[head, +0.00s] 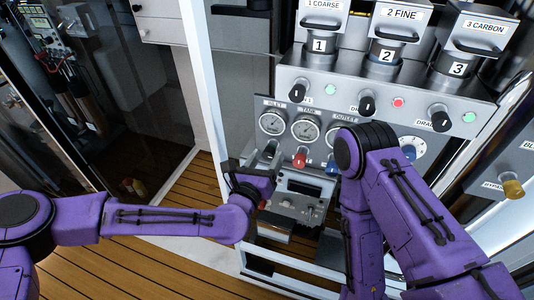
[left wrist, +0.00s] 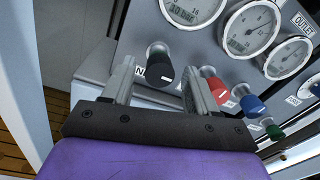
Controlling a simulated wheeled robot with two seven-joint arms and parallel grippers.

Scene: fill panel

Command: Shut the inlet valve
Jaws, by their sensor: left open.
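A black knob (left wrist: 160,70) sits at the left end of a knob row on the grey panel. Its label is mostly hidden, with an "N" readable; it also shows below the INLET gauge in the head view (head: 270,147). My left gripper (head: 254,166) is open in front of the panel. In the left wrist view its fingers (left wrist: 158,84) stand left and right of the black knob, with space visible on the left; I cannot tell whether either touches it. My right arm is at the right of the head view, with its gripper out of sight.
A red knob (left wrist: 214,86) is close beside the right finger, followed by a blue knob (left wrist: 253,106) and a green knob (left wrist: 273,130). Gauges (head: 305,128) sit above the row. A white frame post (head: 205,90) stands left of the panel.

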